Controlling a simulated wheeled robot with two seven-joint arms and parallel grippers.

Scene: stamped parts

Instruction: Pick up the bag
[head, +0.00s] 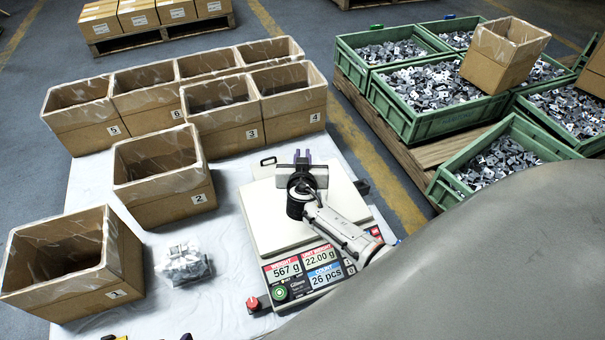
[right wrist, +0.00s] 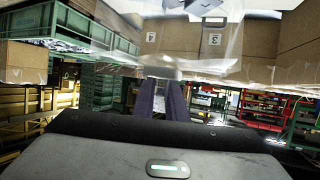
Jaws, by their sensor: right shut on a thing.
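My right gripper (head: 302,160) is over the scale (head: 262,215) with its purple fingers pointing away from me. In the right wrist view the fingers (right wrist: 160,98) are close together. A clear plastic bag (right wrist: 185,58) spreads from their tips, and they are shut on it. In the head view that bag is hidden behind my gripper, so I cannot tell whether it touches the scale. Another clear bag of grey metal parts (head: 183,264) lies on the white table, left of the scale.
The scale display (head: 308,272) reads 567 g and 26 pcs. Numbered cardboard boxes, including box 1 (head: 72,262), box 2 (head: 165,178) and box 3 (head: 222,115), stand left of and behind the scale. Green crates of parts (head: 432,112) stand on a pallet at right.

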